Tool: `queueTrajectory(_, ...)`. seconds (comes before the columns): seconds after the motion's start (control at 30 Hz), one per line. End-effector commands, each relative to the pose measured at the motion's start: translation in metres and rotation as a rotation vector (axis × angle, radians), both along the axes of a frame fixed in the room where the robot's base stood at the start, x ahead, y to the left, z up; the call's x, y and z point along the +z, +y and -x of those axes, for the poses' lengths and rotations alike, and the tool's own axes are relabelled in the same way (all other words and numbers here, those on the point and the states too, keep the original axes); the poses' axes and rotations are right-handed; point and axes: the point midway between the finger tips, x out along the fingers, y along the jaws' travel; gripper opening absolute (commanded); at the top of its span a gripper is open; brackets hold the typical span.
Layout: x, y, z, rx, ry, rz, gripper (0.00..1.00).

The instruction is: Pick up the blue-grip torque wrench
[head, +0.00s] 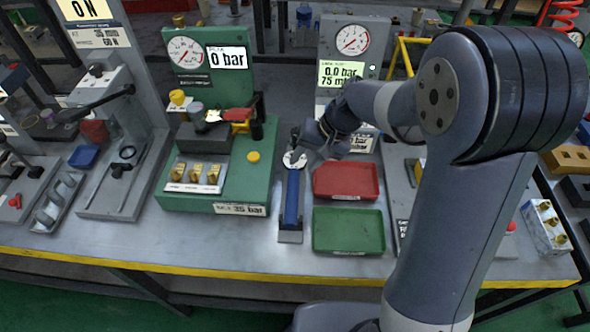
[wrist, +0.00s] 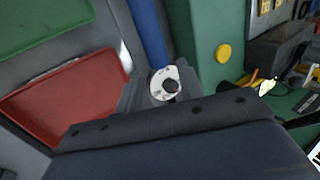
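The blue-grip torque wrench (head: 291,196) lies on a narrow grey holder on the bench, its blue grip toward the front edge and its pale round head toward the back. In the wrist view, its round head (wrist: 165,84) shows just ahead of my gripper, with the blue grip (wrist: 150,34) running up and away. My gripper (head: 310,143) is at the head end of the wrench, low over the bench. Its grey fingers (wrist: 163,92) appear spread on either side of the head, and it holds nothing that I can see. Whether they touch the wrench is unclear.
A red tray (head: 346,181) and a green tray (head: 348,231) lie close to the right of the wrench. A green valve test stand (head: 258,165) with a gauge stands close to its left. A grey gauge panel (head: 350,50) rises behind my gripper.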

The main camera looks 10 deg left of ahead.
Motion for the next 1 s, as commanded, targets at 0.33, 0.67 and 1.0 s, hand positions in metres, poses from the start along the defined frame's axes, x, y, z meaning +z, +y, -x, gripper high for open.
queueTrajectory(0.33, -0.032, 0.014, 0.003, 0.001, 0.004, 0.001, 0.36)
queueTrajectory(0.67, -0.066, 0.029, 0.004, -0.002, 0.001, 0.001, 0.36)
queueTrajectory(1.0, -0.066, 0.029, 0.004, -0.001, -0.001, 0.001, 0.26)
